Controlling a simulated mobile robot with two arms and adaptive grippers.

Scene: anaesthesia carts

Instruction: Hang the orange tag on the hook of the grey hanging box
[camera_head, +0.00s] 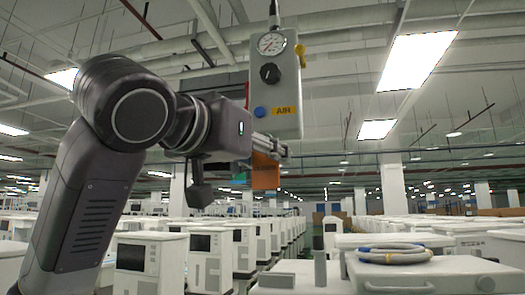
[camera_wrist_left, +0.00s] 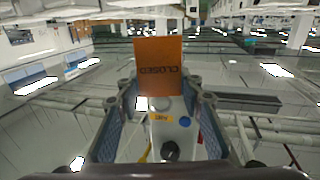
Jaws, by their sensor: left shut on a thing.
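The grey hanging box (camera_head: 287,92) hangs in the upper middle of the head view, with a gauge, a black knob, a blue button and a yellow AIR label. A yellow hook-like part (camera_head: 300,52) sticks out at its upper right. My left gripper (camera_head: 270,149) is just below the box, shut on the orange tag (camera_head: 265,173), which hangs under the fingers. In the left wrist view the tag (camera_wrist_left: 158,66) reads CLOSED upside down, between the fingertips. The box (camera_wrist_left: 172,138) shows behind it. The exact grip point is hidden. My right gripper is not in view.
Rows of white carts fill the floor behind. The air right of the box is clear.

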